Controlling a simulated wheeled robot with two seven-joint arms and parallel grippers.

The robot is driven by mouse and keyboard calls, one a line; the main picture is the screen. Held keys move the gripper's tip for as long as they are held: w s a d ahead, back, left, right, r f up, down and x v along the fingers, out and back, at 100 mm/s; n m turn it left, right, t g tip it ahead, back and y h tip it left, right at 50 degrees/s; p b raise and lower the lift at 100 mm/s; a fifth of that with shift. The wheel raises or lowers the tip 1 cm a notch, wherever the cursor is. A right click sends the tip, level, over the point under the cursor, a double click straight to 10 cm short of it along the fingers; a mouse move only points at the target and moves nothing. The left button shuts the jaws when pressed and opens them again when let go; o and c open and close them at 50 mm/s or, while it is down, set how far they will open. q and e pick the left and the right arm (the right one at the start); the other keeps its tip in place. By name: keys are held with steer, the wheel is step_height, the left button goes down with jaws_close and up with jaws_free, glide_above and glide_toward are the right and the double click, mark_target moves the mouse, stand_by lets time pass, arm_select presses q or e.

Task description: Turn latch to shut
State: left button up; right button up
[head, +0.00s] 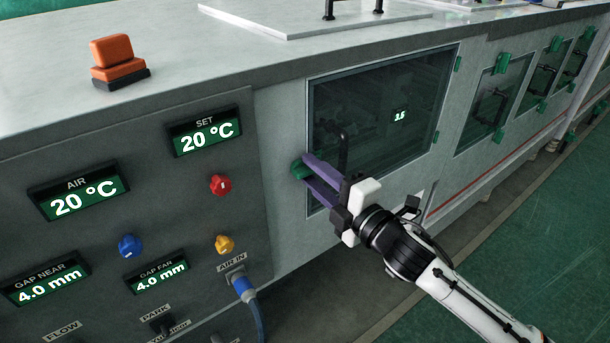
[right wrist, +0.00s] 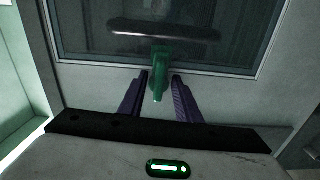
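A green latch (head: 298,170) sits at the left edge of a dark-glazed door (head: 385,110) in the side of the machine. My right gripper (head: 309,169) reaches it from the right, with its purple fingers level with the latch. In the right wrist view the latch (right wrist: 160,78) lies between the two fingertips (right wrist: 160,75), with a small gap visible on each side. The fingers are open around it, not closed on it. The door looks flush with its frame. My left gripper is not in view.
A black door handle (head: 343,150) stands close by the right gripper; it also shows in the right wrist view (right wrist: 165,29). Left of the door is a control panel with displays, a red knob (head: 221,184) and a blue-plugged cable (head: 245,289). Smaller windowed doors (head: 490,105) continue to the right.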

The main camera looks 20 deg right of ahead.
steer(key=shift+s, duration=0.15)
steer(key=p+v, duration=0.1)
steer(key=v, duration=0.5)
steer(key=shift+s+d, duration=0.15)
steer(key=shift+s, duration=0.2)
steer(key=s+f+m+g+h, duration=0.2)
steer(key=s+f+m, duration=0.25)
steer(key=f, duration=0.45)
steer(key=s+f+m+g+h, duration=0.1)
steer(key=s+f+m+g, duration=0.1)
steer(key=s+f+m, duration=0.5)
steer(key=s+a+f+m+g, duration=0.2)
steer(key=s+f+m+g, duration=0.2)
steer(key=s+f+m, duration=0.4)
steer(key=s+f, duration=0.3)
steer(key=f, duration=0.4)
steer(key=shift+f+g+h, duration=0.25)
steer(key=shift+g+h, duration=0.05)
steer(key=shift+h, duration=0.1)
